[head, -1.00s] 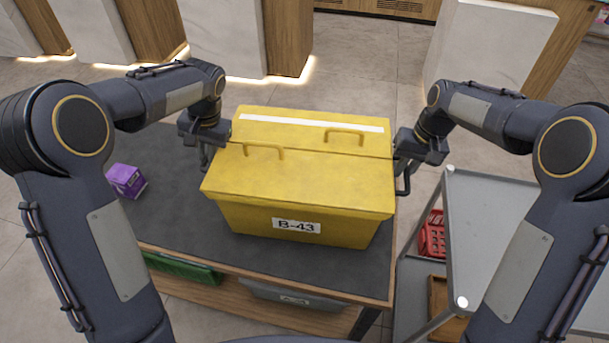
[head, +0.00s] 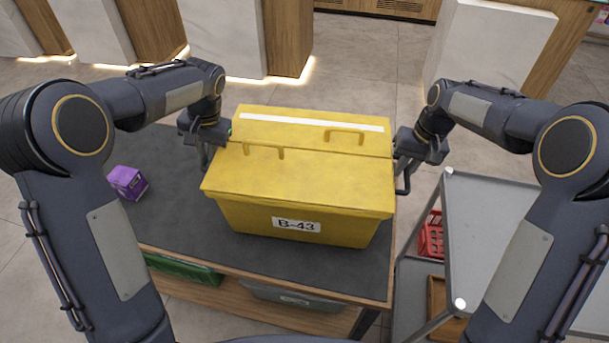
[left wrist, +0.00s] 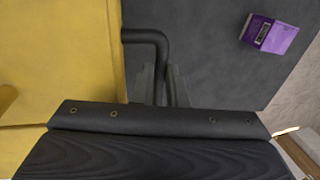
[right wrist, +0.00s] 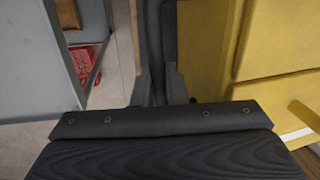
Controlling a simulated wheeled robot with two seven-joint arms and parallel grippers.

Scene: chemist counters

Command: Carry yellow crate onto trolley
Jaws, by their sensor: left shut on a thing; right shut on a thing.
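The yellow crate (head: 300,185) has a closed lid and the label B-43. It is over the dark counter top (head: 175,215); I cannot tell whether it touches it. My left gripper (head: 207,155) is shut on the dark side handle (left wrist: 158,50) at the crate's left end. My right gripper (head: 404,172) is shut on the dark handle (right wrist: 153,40) at its right end. The grey trolley (head: 490,220) stands to the right of the counter, partly hidden by my right arm. The crate's underside is hidden.
A purple box (head: 127,182) lies on the counter at the left. Green (head: 185,269) and grey (head: 290,297) bins sit on the shelf below. A red basket (head: 432,235) is on the trolley's lower level. The trolley's visible top is bare.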

